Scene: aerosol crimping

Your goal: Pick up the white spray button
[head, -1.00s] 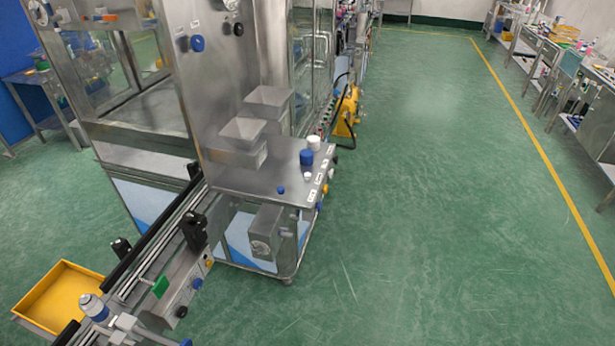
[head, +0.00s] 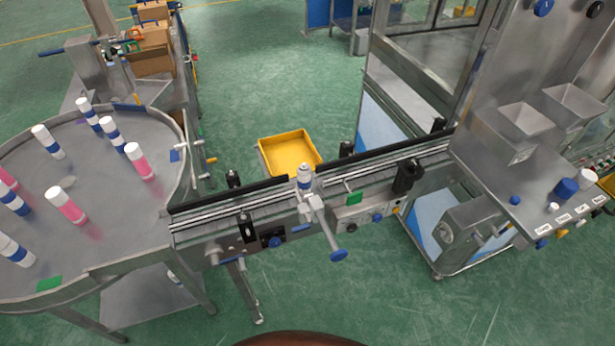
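A small white piece (head: 553,206), which looks like the white spray button, stands near the front edge of the steel side table (head: 500,188) on the machine at the right. Next to it stand a larger blue cap (head: 565,188) and a white cap (head: 586,175). A small blue button (head: 515,200) sits to its left on the same table. Neither of my grippers shows in the head view.
Two steel hoppers (head: 520,120) rise behind the table. A conveyor (head: 330,175) runs from the machine to a round turntable (head: 95,205) with several cans at the left. A yellow tray (head: 290,152) lies beyond the conveyor. Green floor is open at front right.

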